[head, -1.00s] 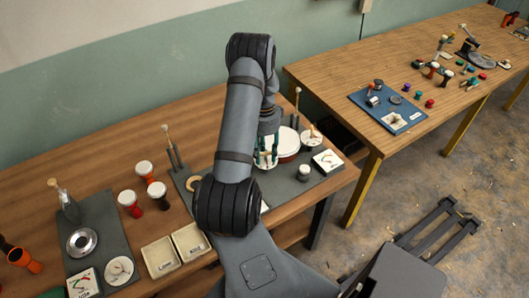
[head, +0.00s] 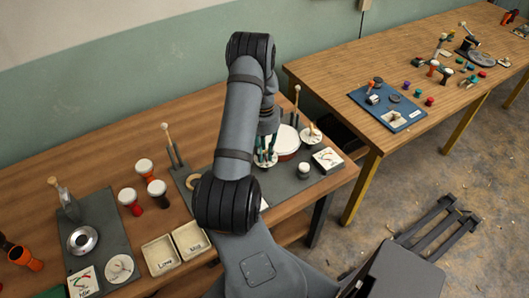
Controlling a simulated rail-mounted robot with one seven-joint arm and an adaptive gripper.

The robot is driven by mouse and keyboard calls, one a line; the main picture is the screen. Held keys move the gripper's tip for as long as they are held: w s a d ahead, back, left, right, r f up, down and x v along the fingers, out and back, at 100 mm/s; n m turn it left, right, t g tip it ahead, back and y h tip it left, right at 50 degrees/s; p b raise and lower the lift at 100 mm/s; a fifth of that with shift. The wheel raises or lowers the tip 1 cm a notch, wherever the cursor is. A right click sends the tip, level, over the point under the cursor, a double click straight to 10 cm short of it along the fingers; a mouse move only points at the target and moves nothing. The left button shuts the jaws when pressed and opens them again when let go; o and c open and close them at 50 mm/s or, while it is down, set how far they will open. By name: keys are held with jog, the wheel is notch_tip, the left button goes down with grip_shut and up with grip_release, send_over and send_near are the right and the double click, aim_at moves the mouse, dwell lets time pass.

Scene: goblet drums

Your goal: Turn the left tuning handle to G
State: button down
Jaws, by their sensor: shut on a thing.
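My gripper (head: 266,156) points down over the left white dial (head: 263,164) on the dark grey board (head: 292,184). Its teal fingers are shut on the left tuning handle, which they mostly hide. The letters on that dial are too small to read. A second white dial (head: 311,140) with an upright handle stands to the right. A white-topped red drum (head: 287,143) sits behind and between the dials. A white meter card (head: 327,160) lies at the board's right end; its reading is unclear.
A small white-topped drum (head: 304,169) stands on the board right of my gripper. Several goblet drums (head: 144,168) stand to the left. Two cream trays (head: 190,240) lie at the front. Another grey board (head: 104,242) is at far left. A second table (head: 330,76) stands at right.

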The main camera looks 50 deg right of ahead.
jog(key=shift+w+d, duration=0.1)
dwell(0.3)
jog(key=n+b, duration=0.3)
jog(key=shift+f+n, duration=0.1)
jog(key=shift+n, duration=0.3)
jog(key=n+b, duration=0.1)
jog(key=n, duration=0.2)
jog(key=shift+d+n+h+b, duration=0.1)
jog(key=shift+n+h+b, duration=0.2)
jog(key=shift+b, duration=0.1)
jog(key=n+b, duration=0.1)
jog(key=n, duration=0.3)
jog(key=shift+s+d, duration=0.1)
jog(key=shift+s, duration=0.1)
jog(key=shift+r+n+h+b, duration=0.15)
jog(key=shift+n+b, duration=0.2)
jog(key=shift+n, duration=0.75)
jog(key=shift+r+n+h+b, duration=0.15)
jog(key=shift+n+b, duration=0.15)
jog(key=shift+n, duration=0.8)
jog(key=shift+f, duration=0.1)
jog(key=c, duration=1.6)
grip_release()
jog(key=shift+s, duration=0.1)
